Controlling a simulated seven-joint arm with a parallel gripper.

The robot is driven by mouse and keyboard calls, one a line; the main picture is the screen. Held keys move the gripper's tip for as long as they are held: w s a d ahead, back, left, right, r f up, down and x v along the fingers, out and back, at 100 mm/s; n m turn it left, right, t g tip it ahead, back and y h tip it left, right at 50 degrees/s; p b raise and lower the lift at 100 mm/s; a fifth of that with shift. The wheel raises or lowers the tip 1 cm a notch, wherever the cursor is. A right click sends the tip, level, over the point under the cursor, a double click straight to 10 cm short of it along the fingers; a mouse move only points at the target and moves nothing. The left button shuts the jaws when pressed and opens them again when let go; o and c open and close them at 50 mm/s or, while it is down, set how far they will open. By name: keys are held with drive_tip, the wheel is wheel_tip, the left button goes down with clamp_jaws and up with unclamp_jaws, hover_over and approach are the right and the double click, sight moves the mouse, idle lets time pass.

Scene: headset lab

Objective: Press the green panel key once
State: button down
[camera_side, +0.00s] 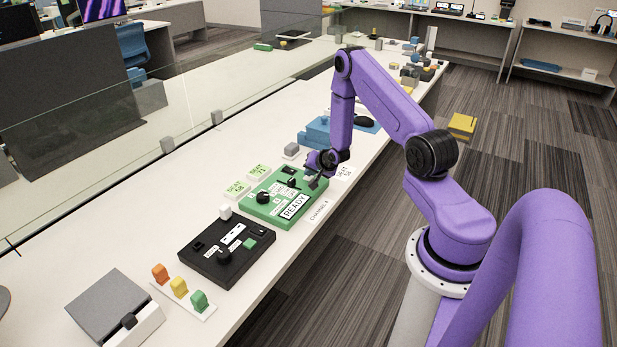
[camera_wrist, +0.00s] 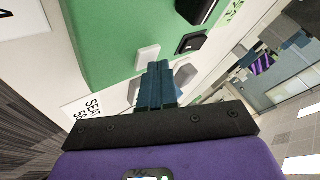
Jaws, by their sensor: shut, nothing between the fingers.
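The green panel (camera_side: 268,212) lies on the white counter, with a black knob (camera_side: 263,197), small labels and a "READY" sign (camera_side: 293,206) on it. In the wrist view, part of the green panel (camera_wrist: 105,35) fills the upper left. A pale square key (camera_wrist: 147,57) sits near its edge, just beyond my fingertips, and a dark switch (camera_wrist: 190,43) is to its right. My gripper (camera_side: 317,180) is over the panel's far right end, shut and empty. Its blue fingers (camera_wrist: 158,68) hide part of what lies below; contact with the key cannot be told.
A black panel (camera_side: 205,262) with a green square (camera_side: 249,244) lies nearer. Orange, yellow and green tabs (camera_side: 180,286) stand beside it. Blue blocks (camera_side: 316,133) lie behind my gripper. White "SEAT" cards flank the green panel. The counter's right edge drops to the floor.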

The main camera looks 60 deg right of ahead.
sight(311, 178)
drive_tip(key=shift+r, duration=0.8)
drive_tip(key=shift+r, duration=2.5)
